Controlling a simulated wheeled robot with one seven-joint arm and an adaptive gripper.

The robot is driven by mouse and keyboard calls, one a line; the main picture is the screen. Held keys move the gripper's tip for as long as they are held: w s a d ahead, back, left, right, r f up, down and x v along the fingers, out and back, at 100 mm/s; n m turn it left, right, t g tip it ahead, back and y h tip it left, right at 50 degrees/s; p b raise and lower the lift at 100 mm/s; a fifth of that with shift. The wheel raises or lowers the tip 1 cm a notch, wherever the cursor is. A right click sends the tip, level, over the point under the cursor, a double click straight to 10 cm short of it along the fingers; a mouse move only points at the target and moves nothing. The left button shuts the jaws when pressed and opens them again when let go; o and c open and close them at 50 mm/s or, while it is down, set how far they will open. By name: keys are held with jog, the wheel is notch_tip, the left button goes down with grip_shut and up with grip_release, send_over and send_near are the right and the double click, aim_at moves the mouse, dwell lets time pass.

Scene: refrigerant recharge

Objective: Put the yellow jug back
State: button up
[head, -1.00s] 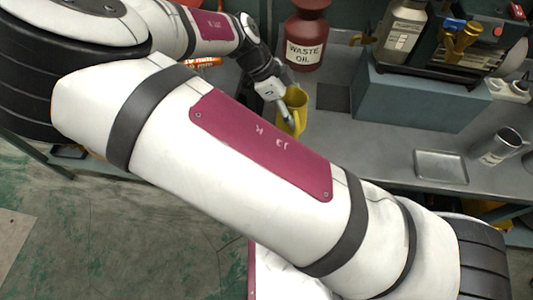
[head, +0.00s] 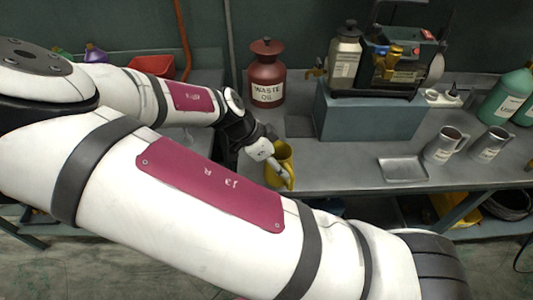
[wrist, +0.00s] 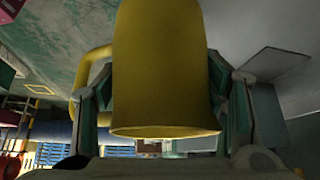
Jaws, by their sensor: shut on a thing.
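The yellow jug (head: 284,160) is at my gripper (head: 277,166) in the head view, by the front part of the grey workbench (head: 345,172). In the wrist view the jug (wrist: 165,70) fills the middle, with one finger of my gripper (wrist: 163,108) on each side of its body. Its yellow handle shows at the left. My gripper is shut on the jug. I cannot tell whether the jug's base touches the bench. Part of the jug is hidden behind the gripper in the head view.
A red waste oil can (head: 267,80) stands behind the jug. A blue-grey block (head: 370,118) carries a machine and a grey canister (head: 344,58).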

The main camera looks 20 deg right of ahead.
jog(key=w, duration=0.7)
jog(key=shift+w+a+f, duration=0.3)
jog(key=shift+w+f, duration=0.1)
jog(key=shift+f, duration=1.7)
jog(key=shift+f, duration=0.1)
jog(key=o, duration=1.3)
